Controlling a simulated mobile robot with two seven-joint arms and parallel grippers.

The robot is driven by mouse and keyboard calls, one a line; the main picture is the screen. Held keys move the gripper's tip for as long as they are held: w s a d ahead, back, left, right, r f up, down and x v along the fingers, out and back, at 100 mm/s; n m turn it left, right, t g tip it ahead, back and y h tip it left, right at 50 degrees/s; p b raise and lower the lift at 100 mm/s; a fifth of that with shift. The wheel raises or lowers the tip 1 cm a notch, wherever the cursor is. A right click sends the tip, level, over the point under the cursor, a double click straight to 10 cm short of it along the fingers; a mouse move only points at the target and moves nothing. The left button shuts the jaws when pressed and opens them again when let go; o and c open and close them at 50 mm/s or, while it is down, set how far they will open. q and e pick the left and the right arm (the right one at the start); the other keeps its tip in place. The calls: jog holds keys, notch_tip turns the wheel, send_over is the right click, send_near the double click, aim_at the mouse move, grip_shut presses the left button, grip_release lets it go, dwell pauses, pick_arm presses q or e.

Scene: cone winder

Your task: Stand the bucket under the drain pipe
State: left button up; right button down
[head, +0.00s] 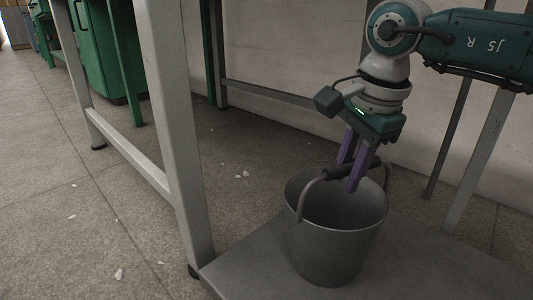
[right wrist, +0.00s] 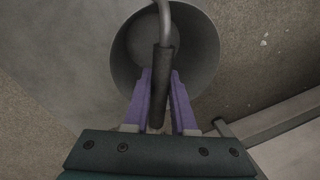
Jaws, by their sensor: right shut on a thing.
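A grey metal bucket (head: 335,235) is upright at the left part of a low grey shelf, its handle raised. I cannot tell whether its base touches the shelf or hangs just above it. My right gripper (head: 353,172) points down over the bucket, its purple fingers shut on the dark grip of the handle. In the right wrist view the handle grip (right wrist: 163,72) runs between the fingers (right wrist: 160,95), and the bucket (right wrist: 190,62) is below, empty as far as I see. My left gripper is not in view. No drain pipe can be made out.
The low grey shelf (head: 425,265) extends right of the bucket. A light grey frame leg (head: 180,140) stands close to its left. A pale wall (head: 285,60) is behind. Green cabinets (head: 95,50) are far left. The speckled floor at left is open, with a few pale scraps.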

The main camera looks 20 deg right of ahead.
jog(key=c, duration=0.7)
grip_release()
jog(key=shift+c, duration=0.2)
jog(key=shift+r, duration=0.1)
